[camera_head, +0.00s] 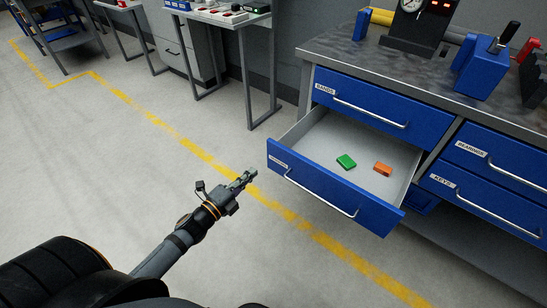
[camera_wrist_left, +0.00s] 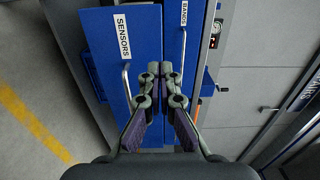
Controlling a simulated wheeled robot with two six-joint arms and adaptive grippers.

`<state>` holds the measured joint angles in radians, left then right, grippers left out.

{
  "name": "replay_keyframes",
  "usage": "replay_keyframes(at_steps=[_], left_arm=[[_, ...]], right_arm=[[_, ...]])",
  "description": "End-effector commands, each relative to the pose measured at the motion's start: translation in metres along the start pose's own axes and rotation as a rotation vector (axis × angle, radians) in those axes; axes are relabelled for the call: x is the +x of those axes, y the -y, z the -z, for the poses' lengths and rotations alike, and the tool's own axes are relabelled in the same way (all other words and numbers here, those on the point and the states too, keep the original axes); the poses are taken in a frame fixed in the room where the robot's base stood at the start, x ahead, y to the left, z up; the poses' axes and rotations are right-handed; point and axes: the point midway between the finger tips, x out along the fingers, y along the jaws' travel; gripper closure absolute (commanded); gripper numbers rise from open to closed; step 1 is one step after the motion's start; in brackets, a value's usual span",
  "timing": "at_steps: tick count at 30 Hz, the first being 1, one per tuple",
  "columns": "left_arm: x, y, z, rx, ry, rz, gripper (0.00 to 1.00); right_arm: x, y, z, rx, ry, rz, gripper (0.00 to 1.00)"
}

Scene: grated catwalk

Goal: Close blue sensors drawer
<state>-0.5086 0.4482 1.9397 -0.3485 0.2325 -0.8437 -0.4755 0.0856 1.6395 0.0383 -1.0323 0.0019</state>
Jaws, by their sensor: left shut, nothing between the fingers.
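The blue sensors drawer (camera_head: 328,192) stands pulled out from the workbench, below the closed bands drawer (camera_head: 380,104). It has a silver bar handle (camera_head: 318,196). A green block (camera_head: 346,161) and an orange block (camera_head: 382,168) lie inside on its grey floor. My left gripper (camera_head: 246,176) is shut and empty, to the left of the drawer front and apart from it. In the left wrist view the SENSORS label (camera_wrist_left: 123,37) and the drawer's front show ahead of the fingers (camera_wrist_left: 166,68). My right gripper is not in view.
The workbench top (camera_head: 370,55) carries a gauge box (camera_head: 414,25) and blue holders (camera_head: 484,68). Closed bearings (camera_head: 490,160) and keys (camera_head: 485,205) drawers are at right. A metal table (camera_head: 232,20) stands at the back. The floor around the yellow line (camera_head: 180,140) is clear.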

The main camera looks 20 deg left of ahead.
Motion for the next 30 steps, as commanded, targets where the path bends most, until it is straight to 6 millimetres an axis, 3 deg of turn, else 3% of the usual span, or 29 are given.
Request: replay_keyframes(at_steps=[7, 12, 18, 24, 30], left_arm=[[0.030, 0.002, -0.001, -0.004, 0.004, 0.001, 1.00], [0.062, 0.004, -0.001, -0.005, 0.004, 0.003, 1.00], [0.098, 0.001, 0.000, -0.006, 0.002, 0.001, 1.00], [0.115, -0.001, -0.001, -0.004, 0.002, -0.001, 1.00], [0.118, -0.001, -0.001, -0.003, 0.001, -0.002, 1.00]], right_arm=[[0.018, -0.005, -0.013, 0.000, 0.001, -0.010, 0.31], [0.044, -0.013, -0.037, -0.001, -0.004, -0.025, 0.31], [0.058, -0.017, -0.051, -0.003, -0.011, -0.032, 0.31], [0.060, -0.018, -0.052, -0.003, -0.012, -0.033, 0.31], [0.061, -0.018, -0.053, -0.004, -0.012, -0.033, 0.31]])
